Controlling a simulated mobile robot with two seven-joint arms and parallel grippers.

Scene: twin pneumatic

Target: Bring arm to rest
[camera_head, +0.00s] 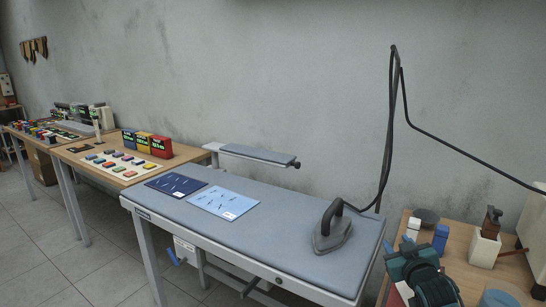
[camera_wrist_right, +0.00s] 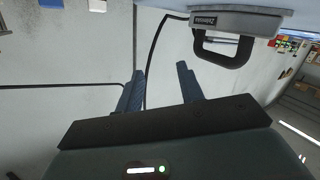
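My right gripper (camera_wrist_right: 160,86) is open, with its two dark blue fingers apart and nothing between them in the right wrist view. In the head view my dark teal right gripper and wrist (camera_head: 412,268) are at the lower right, over the wooden side table; the fingertips are hard to make out there. The iron (camera_head: 332,232) sits on the ironing board (camera_head: 290,250), to the left of my right gripper and apart from it. It also shows upside down in the wrist view (camera_wrist_right: 235,24). My left gripper is not in view.
The side table (camera_head: 458,270) holds a dark bowl (camera_head: 426,215), a blue block (camera_head: 440,238) and a brown-topped white holder (camera_head: 485,245). The iron's black cord (camera_head: 391,120) loops up high. Two blue sheets (camera_head: 222,201) lie on the board. A sorting table stands left.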

